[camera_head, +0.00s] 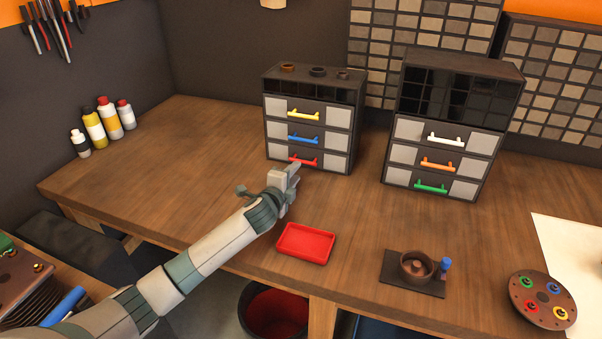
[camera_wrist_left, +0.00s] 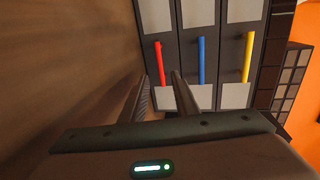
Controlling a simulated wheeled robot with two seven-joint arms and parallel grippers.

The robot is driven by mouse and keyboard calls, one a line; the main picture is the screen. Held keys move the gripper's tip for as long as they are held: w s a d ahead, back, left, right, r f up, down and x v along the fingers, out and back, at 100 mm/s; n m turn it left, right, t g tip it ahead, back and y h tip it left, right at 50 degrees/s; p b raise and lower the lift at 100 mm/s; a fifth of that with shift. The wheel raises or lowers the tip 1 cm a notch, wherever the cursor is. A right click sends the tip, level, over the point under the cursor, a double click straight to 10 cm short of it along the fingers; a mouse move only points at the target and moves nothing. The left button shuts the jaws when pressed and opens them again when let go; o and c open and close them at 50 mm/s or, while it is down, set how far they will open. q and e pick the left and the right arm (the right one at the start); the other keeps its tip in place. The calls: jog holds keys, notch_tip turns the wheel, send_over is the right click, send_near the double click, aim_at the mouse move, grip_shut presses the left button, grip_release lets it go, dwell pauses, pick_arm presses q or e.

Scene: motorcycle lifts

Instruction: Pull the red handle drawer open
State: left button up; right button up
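The red handle (camera_head: 303,160) is on the bottom drawer of the left cabinet (camera_head: 309,118), and that drawer looks closed. In the left wrist view the red handle (camera_wrist_left: 160,62) stands upright just beyond the fingertips. My left gripper (camera_head: 295,168) is in front of the bottom drawer, pointing at it. In the left wrist view its two fingers (camera_wrist_left: 160,80) are apart, with the red handle lined up with the gap between them. Whether the fingertips reach around the handle, I cannot tell. My right gripper is not in view.
Above are a blue handle (camera_head: 303,138) and a yellow handle (camera_head: 303,114). A second cabinet (camera_head: 444,126) with white, orange and green handles stands to the right. A red tray (camera_head: 305,243) lies on the wooden bench (camera_head: 200,150) near its front edge. Bottles (camera_head: 108,118) stand at left.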

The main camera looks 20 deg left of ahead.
aim_at(311, 148)
pick_arm(q)
jog(key=w+b, duration=0.1)
jog(key=w, duration=0.1)
jog(key=w+f+b, duration=0.1)
jog(key=w+b, duration=0.1)
jog(key=shift+w+d+f, duration=0.1)
jog(key=shift+w+f, duration=0.05)
jog(key=shift+w, duration=0.25)
jog(key=shift+w+b, duration=0.5)
jog(key=shift+w, duration=0.35)
grip_shut()
